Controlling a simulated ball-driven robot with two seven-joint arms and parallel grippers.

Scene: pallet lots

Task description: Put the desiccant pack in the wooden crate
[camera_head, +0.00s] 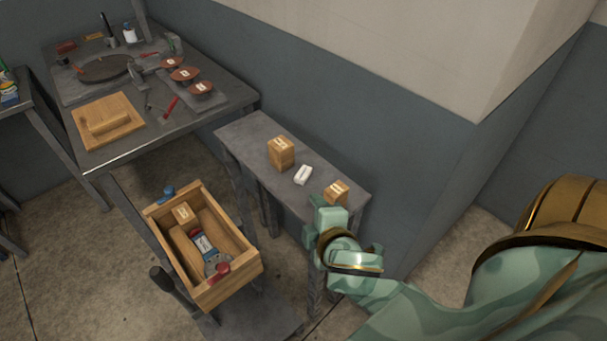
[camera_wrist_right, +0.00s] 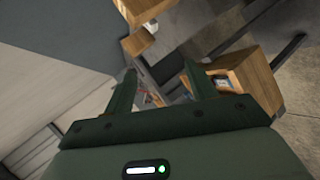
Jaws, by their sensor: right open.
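The desiccant pack, a small white packet (camera_head: 303,175), seems to be the one lying on the narrow grey side table between two wooden blocks. The wooden crate (camera_head: 238,279) stands open on a low stand to the left of that table and holds several items. It also shows in the wrist view (camera_wrist_right: 262,72). My right gripper (camera_head: 326,208) is open and empty by the near end of the side table, close to the nearer block. Its two fingers (camera_wrist_right: 160,82) stand apart in the wrist view. My left gripper is not in view.
The side table (camera_head: 240,133) bears a farther block (camera_head: 281,153) and a nearer block (camera_head: 337,192). A workbench (camera_head: 150,148) at the back left carries red-brown discs, tools and a wooden board (camera_head: 85,127). A wall runs behind the side table.

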